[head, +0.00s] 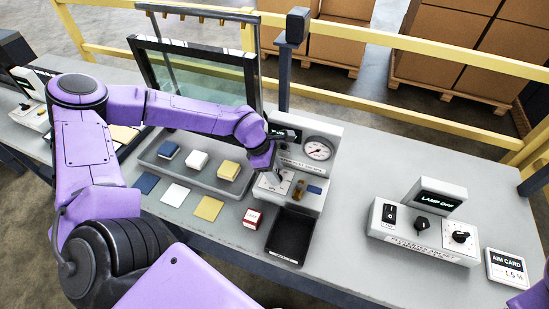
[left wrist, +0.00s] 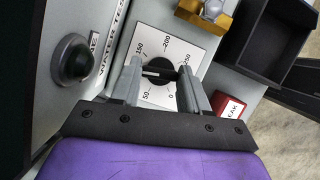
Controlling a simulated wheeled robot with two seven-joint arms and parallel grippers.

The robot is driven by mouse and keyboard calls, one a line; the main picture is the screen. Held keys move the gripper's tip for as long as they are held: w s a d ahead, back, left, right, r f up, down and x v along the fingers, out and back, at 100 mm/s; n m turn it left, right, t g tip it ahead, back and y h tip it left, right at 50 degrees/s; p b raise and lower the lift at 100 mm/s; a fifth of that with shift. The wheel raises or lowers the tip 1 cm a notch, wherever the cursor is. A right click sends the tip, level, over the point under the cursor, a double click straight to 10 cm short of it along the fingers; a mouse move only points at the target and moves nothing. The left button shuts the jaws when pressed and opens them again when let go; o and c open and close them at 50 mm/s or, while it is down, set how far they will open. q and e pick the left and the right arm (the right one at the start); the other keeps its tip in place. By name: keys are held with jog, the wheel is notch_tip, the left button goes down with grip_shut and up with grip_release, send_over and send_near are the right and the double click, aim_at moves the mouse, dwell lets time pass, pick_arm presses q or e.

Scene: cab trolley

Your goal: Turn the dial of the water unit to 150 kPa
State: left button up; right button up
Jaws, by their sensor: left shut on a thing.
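The water unit (head: 322,168) stands on the bench, with a round gauge (head: 318,148) on its upright back and a white dial plate (head: 268,190) on its sloping front. In the left wrist view the plate (left wrist: 200,52) carries numbers including 0, 50, 150, 200 and 250. My left gripper (head: 277,172) is over the plate, with its two fingers (left wrist: 160,74) shut on the black dial knob (left wrist: 159,62). The knob's pointer is hidden, so its setting cannot be read. The gauge needle is too small to read. My right gripper is not in view.
A brass-coloured part (head: 298,189) sits beside the dial plate. A red-and-white box (head: 252,218) and a black tray (head: 290,236) lie in front. A lamp unit (head: 420,228) and an aim card (head: 508,268) stand at the right. Bench between the units is clear.

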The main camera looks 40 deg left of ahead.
pick_arm(q)
jog(key=o, duration=1.1)
jog(key=shift+c, duration=0.2)
jog(key=v, duration=1)
jog(key=shift+r, duration=0.25)
